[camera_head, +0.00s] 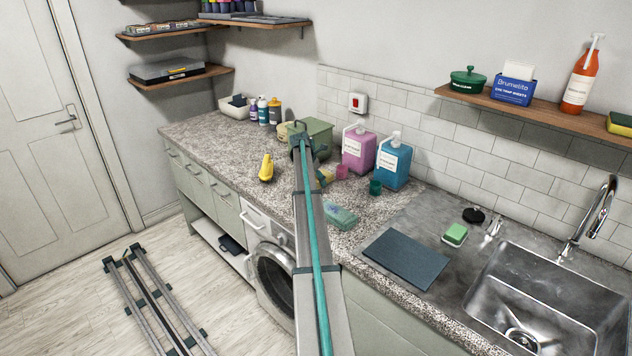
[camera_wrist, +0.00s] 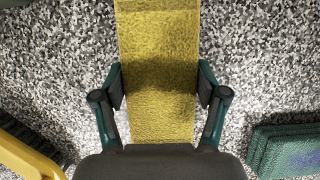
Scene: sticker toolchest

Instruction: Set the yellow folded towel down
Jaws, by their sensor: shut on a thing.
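The yellow folded towel (camera_wrist: 160,75) is a long textured strip that runs up the middle of the wrist view. My gripper (camera_wrist: 161,88) is shut on its two long sides, one finger at each edge. Speckled countertop shows on both sides of the towel. I cannot tell whether its underside touches the counter. In the head view my arm hides the gripper and most or all of the towel. A small yellow patch shows just right of the arm there, and I cannot tell whether it is the towel.
The speckled countertop (camera_head: 222,150) bears a yellow object (camera_head: 266,168) left of my arm and a teal folded item (camera_head: 342,216) to the right. A green box (camera_head: 318,134), pink bottle (camera_head: 358,150) and blue bottle (camera_head: 393,164) stand behind. The sink (camera_head: 545,300) is far right.

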